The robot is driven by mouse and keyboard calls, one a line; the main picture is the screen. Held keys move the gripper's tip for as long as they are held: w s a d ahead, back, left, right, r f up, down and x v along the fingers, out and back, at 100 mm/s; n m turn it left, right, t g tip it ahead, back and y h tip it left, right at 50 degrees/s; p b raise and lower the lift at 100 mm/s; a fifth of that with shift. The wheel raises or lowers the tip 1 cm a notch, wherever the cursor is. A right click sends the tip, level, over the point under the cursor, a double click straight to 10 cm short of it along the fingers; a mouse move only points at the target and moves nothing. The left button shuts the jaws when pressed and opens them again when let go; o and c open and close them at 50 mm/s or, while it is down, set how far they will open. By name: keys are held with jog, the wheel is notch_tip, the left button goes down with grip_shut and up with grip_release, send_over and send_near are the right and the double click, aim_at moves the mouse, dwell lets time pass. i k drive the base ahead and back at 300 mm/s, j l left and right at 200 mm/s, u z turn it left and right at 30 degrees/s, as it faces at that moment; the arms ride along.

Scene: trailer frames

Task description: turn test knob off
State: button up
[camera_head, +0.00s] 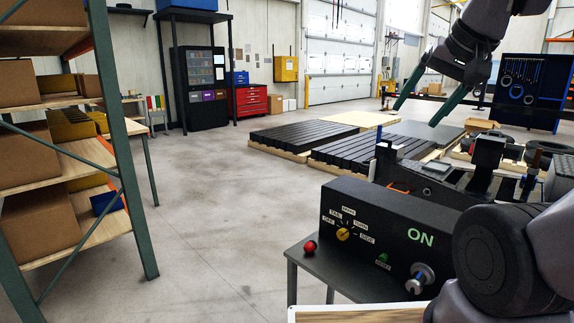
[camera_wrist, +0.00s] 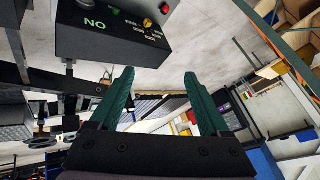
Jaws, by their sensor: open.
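The test knob (camera_head: 343,234) is a small yellow rotary knob on the front of a black control box (camera_head: 375,212). Labels reading OFF, TAIL, BRAKE, TURN and SIDE are arranged around it. Its exact pointing direction is too small to tell. Green "ON" lettering shows on the box. My gripper (camera_head: 415,116) has two green fingers spread apart and empty, above and behind the box, well away from the knob. In the wrist view, the knob (camera_wrist: 148,23) shows at the top, beyond the fingers of my gripper (camera_wrist: 159,74), with nothing between them.
A red button (camera_head: 310,247), a green reset button (camera_head: 383,257) and a silver switch (camera_head: 418,278) are near the knob. The box stands on a dark table (camera_head: 315,262). A loaded shelf (camera_head: 70,150) stands at left. Open floor lies between shelf and table.

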aim_at(343, 234)
jog(key=j+z, duration=0.25)
jog(key=z, duration=0.15)
jog(key=k+j+z, duration=0.15)
jog(key=z, duration=0.25)
jog(key=k+j+z, duration=0.1)
jog(key=j+z, duration=0.15)
jog(key=z, duration=0.15)
jog(key=k+j+z, duration=0.15)
jog(key=z, duration=0.25)
jog(key=i+l+z, duration=0.1)
jog(key=z, duration=0.35)
jog(key=i+z, duration=0.15)
jog(key=z, duration=0.3)
jog(key=i+z, duration=0.15)
jog(key=z, duration=0.25)
jog(key=i+z, duration=0.15)
jog(key=z, duration=0.3)
jog(key=i+j+z, duration=0.1)
jog(key=z, duration=0.35)
jog(key=k+l+u, duration=0.35)
jog(key=u, duration=2.95)
